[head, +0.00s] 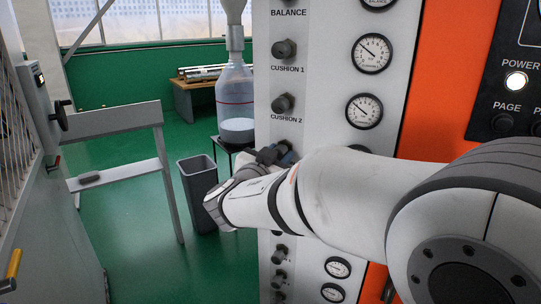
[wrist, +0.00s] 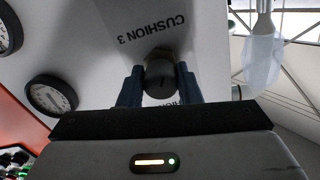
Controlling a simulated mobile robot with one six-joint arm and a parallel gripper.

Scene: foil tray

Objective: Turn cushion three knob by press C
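The cushion three knob (wrist: 159,78) is dark and round with a small mark on its face. In the wrist view it sits between the two blue-grey fingers of my gripper (wrist: 160,85), next to the label "CUSHION 3" (wrist: 152,29). The fingers stand close on either side of it. I cannot tell whether they touch it. In the head view my gripper (head: 272,154) is at the panel's left strip, below the cushion 2 knob (head: 283,103); my wrist and arm hide most of the cushion 3 area. The light grey press panel (head: 320,60) carries the knobs.
The cushion 1 knob (head: 284,49) is higher up. Gauges (head: 371,53) line the panel to the right. Smaller knobs (head: 280,254) are below my arm.

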